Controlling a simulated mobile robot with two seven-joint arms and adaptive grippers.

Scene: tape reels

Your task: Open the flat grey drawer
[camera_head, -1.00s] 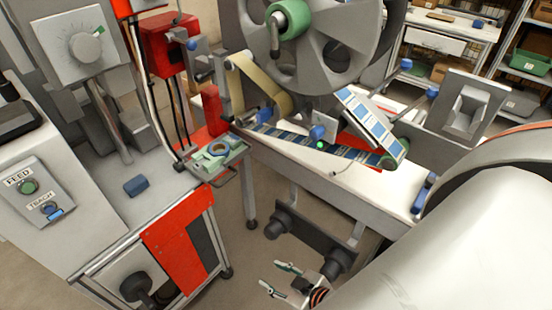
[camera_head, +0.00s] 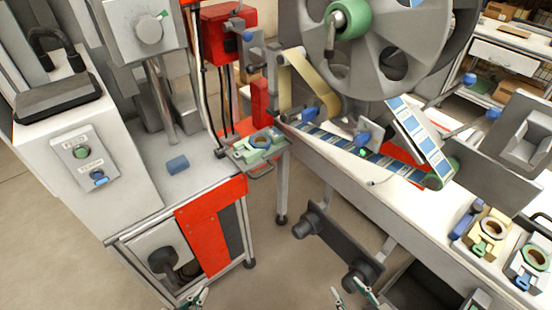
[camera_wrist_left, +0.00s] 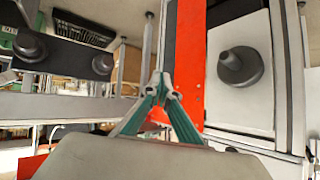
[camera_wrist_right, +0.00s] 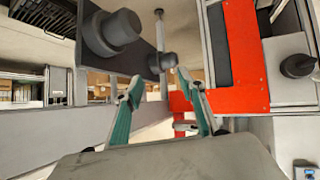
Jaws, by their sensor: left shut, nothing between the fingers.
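A flat dark grey front with two round black knobs (camera_head: 335,243) sits under the long white bench on the right. It looks like a drawer front. It also shows in the right wrist view (camera_wrist_right: 133,45) and at upper left in the left wrist view (camera_wrist_left: 62,56). A pale grey square front with one dark knob (camera_head: 165,255) sits under the left bench. I cannot tell which front is the named drawer. My left gripper (camera_wrist_left: 160,78) is shut and empty, apart from both fronts. My right gripper (camera_wrist_right: 165,87) is open and empty, below the two-knob front in the head view.
A red panel (camera_head: 208,228) and a bench leg stand between the fronts. A green-grey fixture (camera_head: 261,148) juts from the left bench corner. A dark open box (camera_head: 425,285) is at lower right. Bare floor (camera_head: 290,265) lies between the benches.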

